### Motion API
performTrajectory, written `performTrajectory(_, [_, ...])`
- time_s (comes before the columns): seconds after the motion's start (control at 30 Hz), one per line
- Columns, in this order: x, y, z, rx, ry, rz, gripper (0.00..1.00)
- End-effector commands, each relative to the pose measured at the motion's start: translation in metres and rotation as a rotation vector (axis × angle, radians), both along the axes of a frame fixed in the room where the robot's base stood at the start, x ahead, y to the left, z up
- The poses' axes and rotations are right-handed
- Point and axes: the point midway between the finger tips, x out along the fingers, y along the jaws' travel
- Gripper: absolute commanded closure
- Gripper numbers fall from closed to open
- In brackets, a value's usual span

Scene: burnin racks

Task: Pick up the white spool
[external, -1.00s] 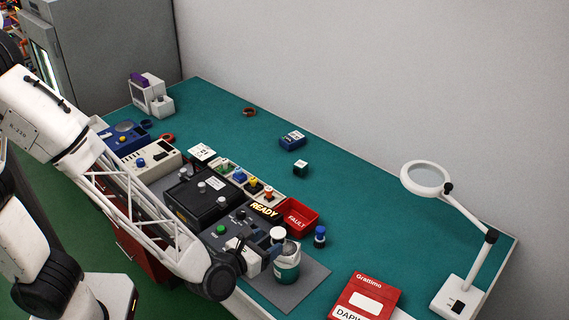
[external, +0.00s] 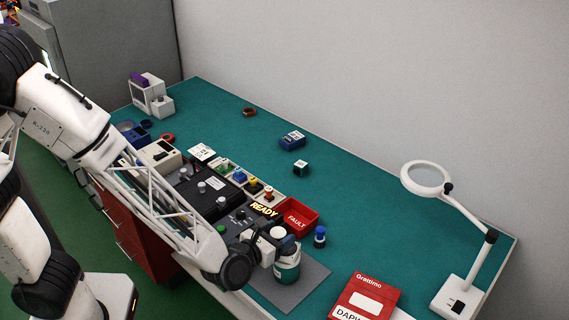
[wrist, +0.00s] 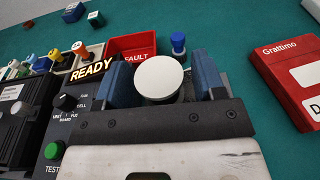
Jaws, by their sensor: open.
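The white spool (wrist: 160,78) shows as a round white disc between the two blue fingers of my gripper (wrist: 162,86) in the wrist view. In the external view its pale round top (external: 278,233) shows at my gripper (external: 279,245), near the front edge of the bench. My gripper is open, with one finger on each side of the spool. I cannot tell whether either finger touches it. The spool's lower part is mostly hidden by the gripper. A white and green cylindrical body (external: 287,270) shows just below; I cannot tell whether it belongs to the spool.
A red FAULT bin (external: 299,215) and a blue-topped peg (external: 320,237) stand close behind the gripper. The black READY test panel (external: 236,220) is to its left. A red Grattimo box (external: 365,298) and a magnifier lamp (external: 460,298) are at right. The back right bench is clear.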

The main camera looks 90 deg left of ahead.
Motion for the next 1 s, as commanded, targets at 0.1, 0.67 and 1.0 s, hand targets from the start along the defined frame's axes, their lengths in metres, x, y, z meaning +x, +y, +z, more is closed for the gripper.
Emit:
performTrajectory(0.1, [0.000, 0.000, 0.000, 0.000, 0.000, 0.000, 0.37])
performTrajectory(0.67, [0.000, 0.000, 0.000, 0.000, 0.000, 0.000, 0.83])
performTrajectory(1.0, [0.000, 0.000, 0.013, -0.001, -0.001, 0.000, 0.83])
